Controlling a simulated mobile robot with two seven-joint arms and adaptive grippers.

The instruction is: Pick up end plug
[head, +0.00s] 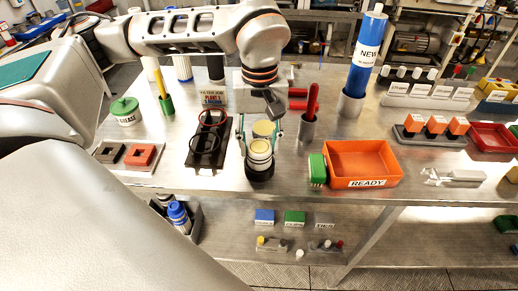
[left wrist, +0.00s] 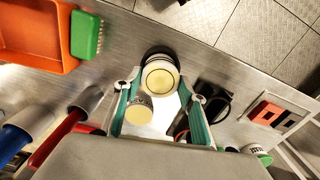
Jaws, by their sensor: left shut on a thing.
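The end plug (head: 259,148) appears to be the round, cream-topped piece with banded sides at the middle of the bench. It sits upright in or on a black round base (head: 260,171); I cannot tell whether it is lifted clear. It also shows in the left wrist view (left wrist: 160,77). My left gripper (head: 259,147) points down with its green-lined fingers on either side of the plug, shut on it. A second cream-topped cylinder (left wrist: 138,108) stands just behind, between the fingers, also visible in the head view (head: 263,128). My right gripper is not in view.
A black tray with rings (head: 207,140) stands left of the plug. A grey cup with a red-handled tool (head: 308,127), an orange READY bin (head: 362,163) and a green brush (head: 317,170) stand right. Farther back is a blue NEW cylinder (head: 367,52). The bench's front edge is close.

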